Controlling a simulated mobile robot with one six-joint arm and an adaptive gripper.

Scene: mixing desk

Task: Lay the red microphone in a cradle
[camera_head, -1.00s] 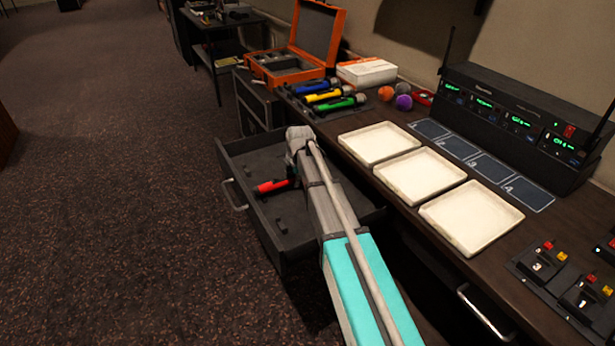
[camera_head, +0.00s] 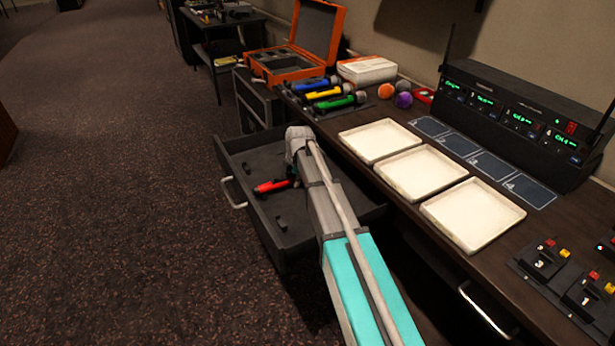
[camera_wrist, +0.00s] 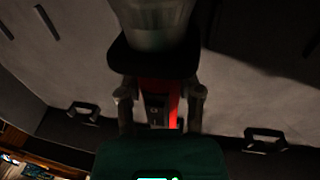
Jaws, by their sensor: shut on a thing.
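The red microphone (camera_head: 271,187) is at the open drawer, its red body with a dark end showing in the head view. In the wrist view the red body (camera_wrist: 173,98) shows between the fingers of my gripper (camera_wrist: 161,105), which is shut on it. A dark green, rounded part with a lit display fills the bottom of that view. In the head view my arm hides the gripper's fingers and part of the microphone. Small black holders (camera_wrist: 265,140) stand on the drawer floor, one on each side in the wrist view. I cannot tell whether the microphone touches the floor.
Blue, yellow and green microphones (camera_head: 340,102) lie side by side on the desk beyond the drawer (camera_head: 225,160). An open orange case (camera_head: 318,30) stands behind them. Cream trays (camera_head: 420,174), coloured balls (camera_head: 403,100) and a receiver rack (camera_head: 515,115) occupy the desk. Carpet at left is clear.

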